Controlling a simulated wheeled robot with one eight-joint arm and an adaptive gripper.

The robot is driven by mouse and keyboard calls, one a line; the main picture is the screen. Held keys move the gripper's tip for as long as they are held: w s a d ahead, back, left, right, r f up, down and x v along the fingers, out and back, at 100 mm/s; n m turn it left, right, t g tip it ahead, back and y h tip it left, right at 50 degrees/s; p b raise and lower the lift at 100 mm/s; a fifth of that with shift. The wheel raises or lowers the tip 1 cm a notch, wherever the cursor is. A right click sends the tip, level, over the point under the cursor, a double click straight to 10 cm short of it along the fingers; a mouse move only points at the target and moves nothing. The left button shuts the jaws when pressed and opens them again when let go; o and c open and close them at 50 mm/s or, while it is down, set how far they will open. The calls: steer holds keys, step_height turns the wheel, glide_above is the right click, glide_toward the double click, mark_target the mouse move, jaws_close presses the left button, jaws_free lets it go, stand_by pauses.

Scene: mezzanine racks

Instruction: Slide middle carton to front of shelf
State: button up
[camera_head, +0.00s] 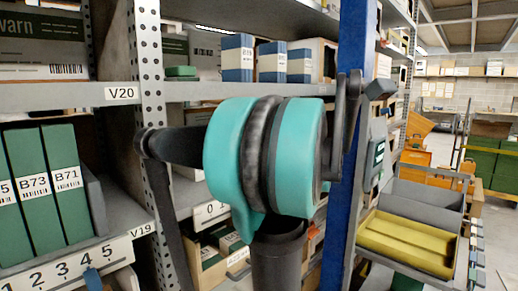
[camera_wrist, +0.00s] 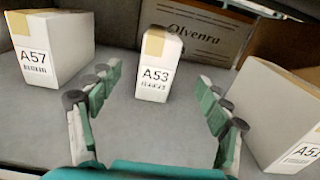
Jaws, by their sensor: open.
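The middle carton (camera_wrist: 158,68) is a small white box with tan tape, labelled A53. It stands upright on the grey shelf (camera_wrist: 150,128) in the wrist view, apart from its neighbours. My gripper (camera_wrist: 157,80) is open, its green-padded fingers spread to the left and right in front of the carton. The fingertips reach to about the sides of the carton, with gaps visible on both sides; I cannot tell how far they are in depth. In the head view my teal arm hides this shelf spot and the gripper's fingers.
A white carton A57 (camera_wrist: 52,50) stands left and a larger carton (camera_wrist: 283,115) right. A brown box marked Olvenra (camera_wrist: 195,38) stands behind.

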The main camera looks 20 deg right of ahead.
steer(key=x, duration=1.7)
steer(key=shift+w+a, duration=0.1)
steer(key=shift+w, duration=0.05)
steer(key=c, duration=1.3)
